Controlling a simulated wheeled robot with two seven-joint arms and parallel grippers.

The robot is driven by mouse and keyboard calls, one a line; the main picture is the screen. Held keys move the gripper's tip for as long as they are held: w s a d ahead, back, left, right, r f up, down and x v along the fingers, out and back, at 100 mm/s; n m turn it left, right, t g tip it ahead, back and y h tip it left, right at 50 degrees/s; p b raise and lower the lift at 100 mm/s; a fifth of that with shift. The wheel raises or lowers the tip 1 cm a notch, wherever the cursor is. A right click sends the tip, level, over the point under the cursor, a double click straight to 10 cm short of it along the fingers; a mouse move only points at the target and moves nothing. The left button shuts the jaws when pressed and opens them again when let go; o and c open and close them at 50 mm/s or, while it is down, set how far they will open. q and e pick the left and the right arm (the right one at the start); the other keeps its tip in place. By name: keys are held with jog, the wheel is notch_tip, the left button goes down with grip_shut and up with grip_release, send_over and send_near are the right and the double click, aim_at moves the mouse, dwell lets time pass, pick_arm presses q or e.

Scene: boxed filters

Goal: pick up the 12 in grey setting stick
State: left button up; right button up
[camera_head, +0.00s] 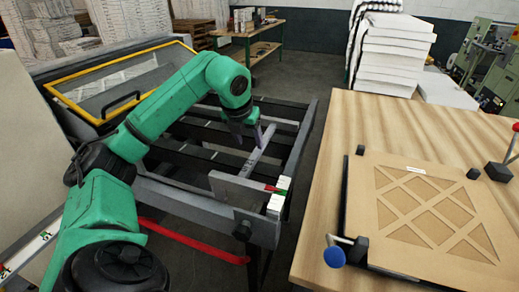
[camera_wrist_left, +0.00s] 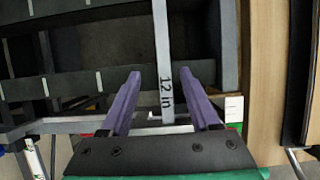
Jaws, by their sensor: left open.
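The grey setting stick (camera_head: 258,150) lies in the slatted metal frame, slanting between the bars in the head view. In the left wrist view the stick (camera_wrist_left: 162,60) runs down the middle, with "12 in" printed near its lower end. My left gripper (camera_head: 248,138) is over the stick in the head view. In the left wrist view its two purple fingers (camera_wrist_left: 158,80) are open, one on each side of the stick, with gaps between. Whether the fingers are at the stick's height is hard to tell. My right gripper is not in view.
The dark slatted frame (camera_head: 306,135) surrounds the stick. A yellow-edged lid (camera_head: 118,68) stands behind my left arm. A wooden table (camera_head: 330,160) with a brown lattice panel (camera_head: 425,215) is at right. A red strip (camera_head: 195,243) lies below the frame.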

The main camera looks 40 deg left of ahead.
aim_at(255, 153)
pick_arm(q)
jog(key=p+x, duration=0.1)
jog(key=x, duration=0.4)
jog(key=shift+w+d+f+p, duration=0.2)
jog(key=shift+w+f+p, duration=0.1)
jog(key=shift+p, duration=0.1)
jog(key=shift+f, duration=0.3)
jog(key=shift+w+a+f, duration=0.1)
grip_shut()
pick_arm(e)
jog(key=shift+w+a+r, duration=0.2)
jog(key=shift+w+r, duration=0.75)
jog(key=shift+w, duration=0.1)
pick_arm(q)
notch_tip(255, 153, up, 20)
jog(key=p, duration=0.2)
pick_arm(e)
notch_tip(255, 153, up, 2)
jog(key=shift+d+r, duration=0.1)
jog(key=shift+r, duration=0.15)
